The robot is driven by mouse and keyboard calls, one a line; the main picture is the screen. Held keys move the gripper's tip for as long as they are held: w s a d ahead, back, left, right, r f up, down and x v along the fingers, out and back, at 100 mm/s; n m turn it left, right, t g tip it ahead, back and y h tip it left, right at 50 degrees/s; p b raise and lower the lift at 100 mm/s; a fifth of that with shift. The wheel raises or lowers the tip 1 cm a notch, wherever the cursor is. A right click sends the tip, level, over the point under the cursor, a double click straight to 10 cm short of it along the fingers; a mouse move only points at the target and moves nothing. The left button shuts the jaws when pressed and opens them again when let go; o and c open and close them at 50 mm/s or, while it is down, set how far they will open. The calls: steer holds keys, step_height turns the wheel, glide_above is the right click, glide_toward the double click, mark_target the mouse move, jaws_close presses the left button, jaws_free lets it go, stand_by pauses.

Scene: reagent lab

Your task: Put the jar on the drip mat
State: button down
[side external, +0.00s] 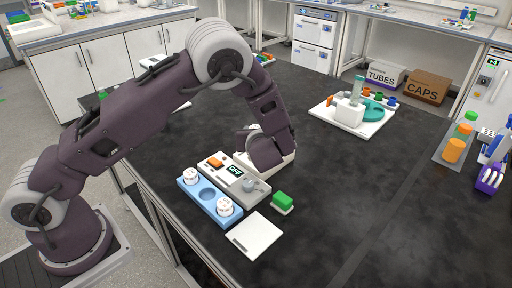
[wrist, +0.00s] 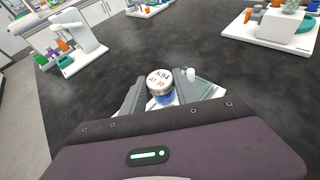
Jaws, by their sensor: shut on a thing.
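In the wrist view, a jar (wrist: 159,84) with a white lid marked in black and red and a blue body sits between the fingers of my gripper (wrist: 160,92). The gripper is shut on it. In the side view, my wrist and forearm hide the fingers and the held jar. A flat white square plate (side external: 254,237), which may be the drip mat, lies bare on the bench at the front. A grey mat (side external: 442,156) lies at the right; I cannot tell for certain which is the drip mat.
A blue rack (side external: 207,208) holds two white-lidded jars (side external: 191,176) around an empty middle well. Beside it are a device reading OFF (side external: 255,197) and a green-topped block (side external: 283,202). A teal-and-white device (side external: 349,114) stands farther back. The middle right bench is clear.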

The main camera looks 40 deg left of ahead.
steer(key=s+d+n+g+y, duration=0.2)
steer(key=s+d+n+g, duration=0.1)
steer(key=s+d, duration=1.35)
steer(key=shift+n, duration=0.4)
steer(key=f, duration=0.6)
steer(key=d+f, duration=0.1)
steer(key=f, duration=0.3)
steer(key=shift+s+d, duration=0.1)
steer(key=shift+s, duration=0.2)
steer(key=c, duration=0.9)
jaws_free()
